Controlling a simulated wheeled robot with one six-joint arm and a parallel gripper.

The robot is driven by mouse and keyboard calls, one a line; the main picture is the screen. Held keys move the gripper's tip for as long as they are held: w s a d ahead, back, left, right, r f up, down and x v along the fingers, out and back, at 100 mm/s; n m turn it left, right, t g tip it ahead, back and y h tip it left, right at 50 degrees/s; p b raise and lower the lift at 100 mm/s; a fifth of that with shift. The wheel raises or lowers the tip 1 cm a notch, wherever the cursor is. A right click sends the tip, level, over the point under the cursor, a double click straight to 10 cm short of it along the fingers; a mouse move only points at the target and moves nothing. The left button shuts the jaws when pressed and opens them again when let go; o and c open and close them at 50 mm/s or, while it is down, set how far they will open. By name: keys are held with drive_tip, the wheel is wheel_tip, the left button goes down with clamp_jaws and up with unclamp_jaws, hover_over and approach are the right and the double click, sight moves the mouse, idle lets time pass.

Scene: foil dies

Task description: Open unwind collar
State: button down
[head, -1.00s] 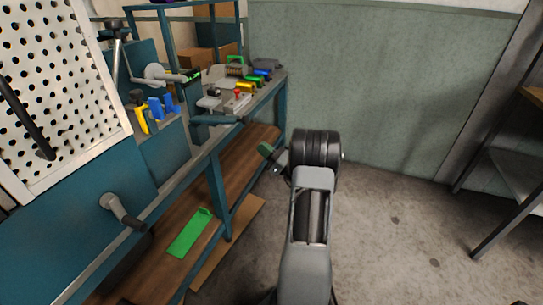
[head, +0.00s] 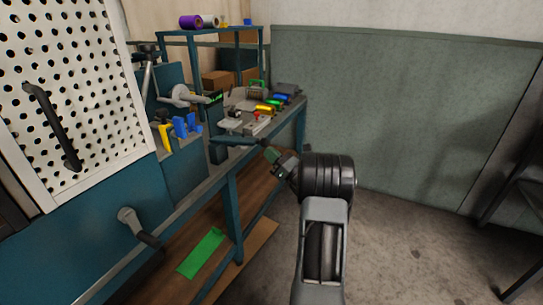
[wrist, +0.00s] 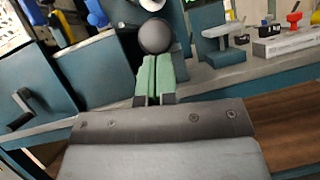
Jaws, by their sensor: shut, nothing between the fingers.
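My gripper (head: 270,155) has green fingers, pressed together and empty, at the front edge of the bench. In the wrist view the closed fingers (wrist: 158,75) point at a dark round knob (wrist: 155,36) just past their tips; I cannot tell whether they touch it. In the head view a dark bar (head: 238,141) sticks out from the bench toward my gripper and may be the same part. A pale grey disc with a short shaft (head: 182,93) stands farther back on the machine. I cannot tell which part is the unwind collar.
A white perforated panel (head: 85,110) and a crank handle (head: 135,222) are at left. Yellow and blue clamps (head: 180,128) stand on the bench. Small coloured parts (head: 268,106) lie farther back. A green plate (head: 202,252) lies on the lower shelf.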

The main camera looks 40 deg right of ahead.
wheel_tip(320, 180, up, 3)
drive_tip(key=p, duration=0.3)
drive_tip(key=shift+g+p, duration=0.3)
drive_tip(key=shift+g, duration=0.1)
drive_tip(key=shift+w+a+r+g+p, duration=0.15)
drive_tip(key=shift+r+g+p, duration=0.4)
drive_tip(key=shift+p, duration=0.6)
drive_tip(key=shift+r, duration=0.1)
drive_tip(key=shift+f, duration=0.3)
drive_tip(key=b, duration=0.1)
approach(266, 142)
drive_tip(key=shift+h, duration=0.3)
drive_tip(key=s+f, duration=0.3)
drive_tip(key=shift+s+d+f, duration=0.1)
drive_tip(key=shift+d+f, duration=0.2)
drive_tip(key=shift+d, duration=0.05)
drive_tip(key=shift+n, duration=0.3)
